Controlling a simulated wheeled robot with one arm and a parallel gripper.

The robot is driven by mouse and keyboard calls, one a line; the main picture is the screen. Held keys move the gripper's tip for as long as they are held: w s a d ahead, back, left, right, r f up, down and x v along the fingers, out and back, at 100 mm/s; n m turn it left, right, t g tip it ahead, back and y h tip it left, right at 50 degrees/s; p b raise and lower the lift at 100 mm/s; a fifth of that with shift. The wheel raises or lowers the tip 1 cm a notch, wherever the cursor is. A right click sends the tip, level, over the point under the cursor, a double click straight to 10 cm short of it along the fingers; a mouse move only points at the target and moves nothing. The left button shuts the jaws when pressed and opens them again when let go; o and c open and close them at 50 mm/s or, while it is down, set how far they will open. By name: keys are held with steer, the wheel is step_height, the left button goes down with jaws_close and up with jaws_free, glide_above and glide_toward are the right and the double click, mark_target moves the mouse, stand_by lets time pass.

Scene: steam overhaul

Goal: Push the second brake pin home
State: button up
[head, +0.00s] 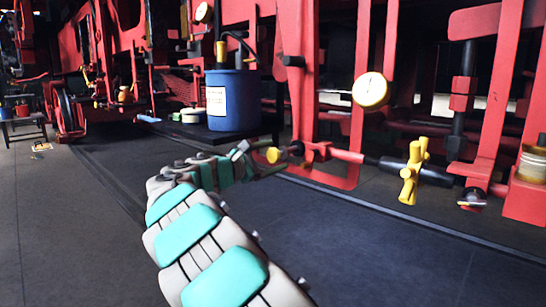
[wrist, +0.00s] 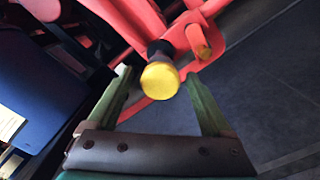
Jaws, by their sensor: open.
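A pin with a round yellow head and a dark collar (wrist: 160,78) stands out from a red bracket (wrist: 190,38) in the wrist view. In the head view its yellow head (head: 273,155) shows just beyond my fingers. I cannot tell which is the second brake pin. My gripper (wrist: 158,83) is open, with one finger on each side of the yellow head and nothing held. In the head view my gripper (head: 255,163) points right towards the bracket. How deep the pin sits is hidden.
A blue drum (head: 232,100) stands on a dark bench just behind my gripper. A red rod with a yellow cross-shaped handle (head: 410,172) runs right from the bracket. A gauge (head: 371,90) hangs above it. The dark floor (head: 330,245) in front is clear.

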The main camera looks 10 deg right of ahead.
steer(key=shift+w+d, duration=0.15)
steer(key=shift+d, duration=0.1)
jaws_close()
stand_by(0.6)
stand_by(0.3)
